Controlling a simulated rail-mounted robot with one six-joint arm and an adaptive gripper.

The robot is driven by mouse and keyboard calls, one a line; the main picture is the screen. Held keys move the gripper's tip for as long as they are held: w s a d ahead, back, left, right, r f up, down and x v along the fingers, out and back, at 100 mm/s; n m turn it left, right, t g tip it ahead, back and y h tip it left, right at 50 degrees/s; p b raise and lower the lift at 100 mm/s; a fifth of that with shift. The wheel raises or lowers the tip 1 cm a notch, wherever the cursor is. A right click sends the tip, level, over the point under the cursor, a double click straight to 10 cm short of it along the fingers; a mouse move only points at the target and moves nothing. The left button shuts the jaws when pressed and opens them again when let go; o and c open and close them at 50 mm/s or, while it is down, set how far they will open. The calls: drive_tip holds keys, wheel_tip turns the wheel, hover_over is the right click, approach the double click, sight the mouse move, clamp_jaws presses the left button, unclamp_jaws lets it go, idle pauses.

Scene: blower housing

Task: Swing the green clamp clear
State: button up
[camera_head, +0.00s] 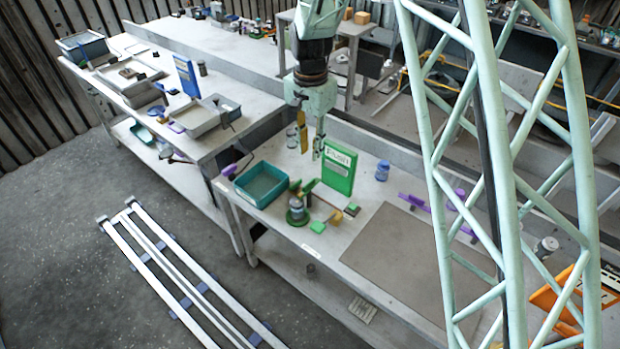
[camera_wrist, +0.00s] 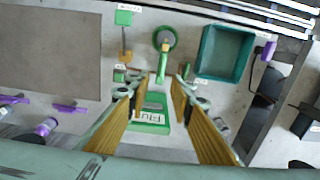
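The green clamp (camera_wrist: 162,66) shows in the wrist view as a narrow green bar running from a round green-rimmed fixture (camera_wrist: 174,33) towards me. In the head view the green clamp (camera_head: 309,186) appears as a small green piece at the top of the fixture (camera_head: 297,215), which stands upright on the near bench. My gripper (camera_head: 310,154) hangs above and behind the fixture, pointing down. In the wrist view my gripper (camera_wrist: 159,82) is open, with its yellow-sided fingers wide apart and nothing between them. The clamp's end appears between the fingertips, but they look well above it.
A green labelled box (camera_head: 340,167) stands close behind the fixture. A teal bin (camera_head: 240,187) sits to its left. A small green block (camera_head: 318,227) and a yellow-ended part (camera_head: 336,217) lie in front and right. A bare grey mat (camera_head: 410,262) lies farther right.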

sight(309, 182)
drive_tip(key=shift+w+a+f, duration=0.25)
drive_tip(key=shift+w+f, duration=0.05)
drive_tip(key=shift+f, duration=0.35)
drive_tip(key=shift+f, duration=0.15)
drive_tip(key=shift+f+p, duration=0.6)
drive_tip(key=shift+f, duration=6.1)
clamp_jaws()
